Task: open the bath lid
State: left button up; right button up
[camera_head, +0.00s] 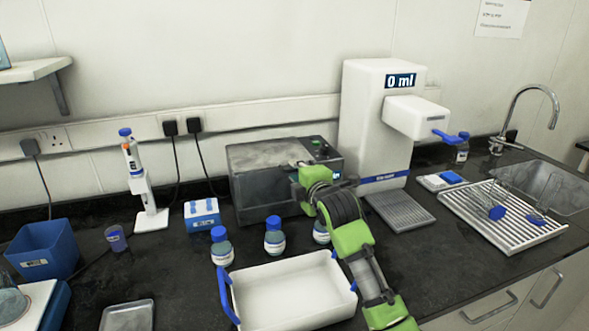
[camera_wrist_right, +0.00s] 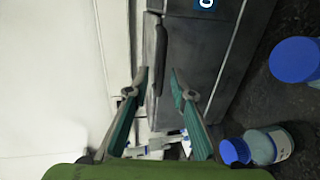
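The bath (camera_head: 262,188) is a dark grey box against the back wall, with its flat lid (camera_head: 262,153) down on top. In the right wrist view the bath's grey side (camera_wrist_right: 202,55) fills the upper middle, turned sideways, with a dark bar-like edge (camera_wrist_right: 160,58) along it. My right gripper (camera_head: 300,172) is at the bath's front right, near the lid's edge. In the wrist view its two fingers (camera_wrist_right: 160,80) are spread, with the end of the dark bar between their tips. Contact cannot be told. My left gripper is not in view.
Blue-capped bottles (camera_head: 274,236) stand in front of the bath, behind a white tray (camera_head: 290,297) with blue handles. A white dispenser (camera_head: 372,120) stands right of the bath. A blue-and-white box (camera_head: 202,215) and a pipette stand (camera_head: 148,195) are on the left.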

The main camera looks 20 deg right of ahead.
jog(key=shift+x, duration=0.85)
grip_shut()
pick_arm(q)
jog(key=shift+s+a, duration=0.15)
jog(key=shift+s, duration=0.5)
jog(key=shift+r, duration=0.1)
